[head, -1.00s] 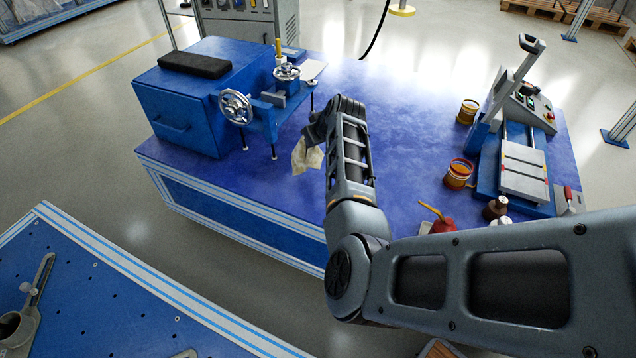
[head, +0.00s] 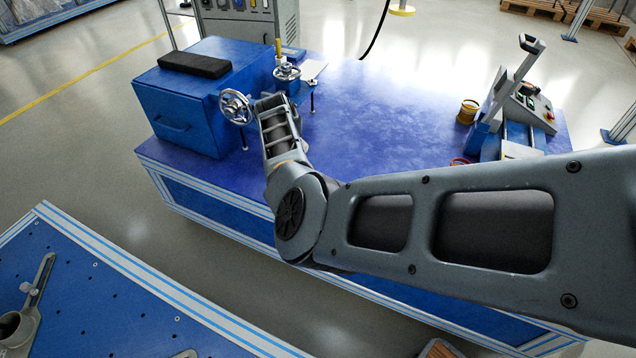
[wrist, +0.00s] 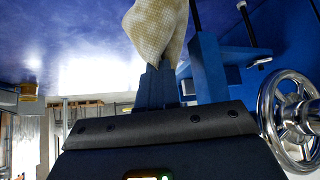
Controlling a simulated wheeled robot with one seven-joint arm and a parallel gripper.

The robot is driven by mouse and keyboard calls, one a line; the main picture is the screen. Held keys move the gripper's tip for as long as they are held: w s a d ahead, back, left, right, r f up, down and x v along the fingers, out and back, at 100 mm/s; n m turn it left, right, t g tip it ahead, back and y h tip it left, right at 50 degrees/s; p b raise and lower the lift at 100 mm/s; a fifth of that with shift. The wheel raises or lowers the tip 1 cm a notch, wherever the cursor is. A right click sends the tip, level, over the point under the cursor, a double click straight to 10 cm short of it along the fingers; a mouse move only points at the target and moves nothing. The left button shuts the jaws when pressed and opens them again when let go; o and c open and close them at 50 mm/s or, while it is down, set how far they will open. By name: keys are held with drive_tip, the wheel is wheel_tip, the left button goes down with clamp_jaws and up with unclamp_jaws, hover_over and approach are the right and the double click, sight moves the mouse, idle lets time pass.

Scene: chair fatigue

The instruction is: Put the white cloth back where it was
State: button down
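The white cloth (wrist: 155,28) looks cream and woven, and hangs bunched at the fingertips in the wrist view. My gripper (wrist: 158,72) is shut on it and holds it beside the blue vise-like stand (wrist: 212,72) with the handwheel (wrist: 292,112). In the head view the cloth and my gripper's fingers are hidden behind my arm. That arm reaches to the handwheel (head: 236,107) and the stand at the left of the blue table (head: 380,120).
A blue box (head: 185,120) with a black pad (head: 195,64) on top stands left of the handwheel. An orange jar (head: 467,112) and a grey-and-blue press (head: 515,110) are at the right. The table's middle is clear. My arm hides its front right.

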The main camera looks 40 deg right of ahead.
drive_tip(key=shift+m+g, duration=0.3)
drive_tip(key=shift+m, duration=0.2)
drive_tip(key=s+f, duration=0.2)
drive_tip(key=s+d+f, duration=0.1)
drive_tip(key=s+f, duration=0.1)
drive_tip(key=s, duration=0.1)
drive_tip(key=s+f, duration=0.3)
drive_tip(key=shift+d+f, duration=0.1)
drive_tip(key=shift+d, duration=0.2)
drive_tip(key=s+f, duration=0.2)
drive_tip(key=s+d+f, duration=0.1)
drive_tip(key=s+f, duration=0.1)
drive_tip(key=s, duration=0.1)
drive_tip(key=s+f, duration=0.2)
drive_tip(key=s, duration=0.1)
drive_tip(key=shift+s+d, duration=0.2)
drive_tip(key=shift+d, duration=0.1)
drive_tip(key=c, duration=1.8)
unclamp_jaws()
drive_tip(key=o, duration=0.9)
